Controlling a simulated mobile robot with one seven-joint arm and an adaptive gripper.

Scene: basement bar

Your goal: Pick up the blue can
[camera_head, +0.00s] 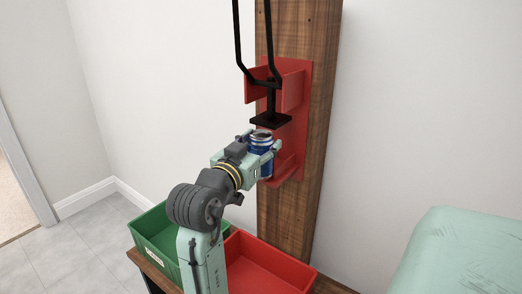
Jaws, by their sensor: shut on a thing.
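The blue can (261,143) has a silver top and stands upright in front of the red wall-mounted can crusher (297,120). My gripper (262,150) is shut on the can, with its fingers at the can's sides. The can is below the crusher's black press plate (271,120), close to the lower red part. I cannot tell whether the can's bottom touches the crusher. Part of the can is hidden by my gripper.
The crusher is fixed to a wooden post (284,215) and has a black handle (238,40) reaching upward. Below are a green bin (150,225) with a label and a red bin (285,266). A pale green surface (450,255) is at the lower right. Tiled floor is free at the left.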

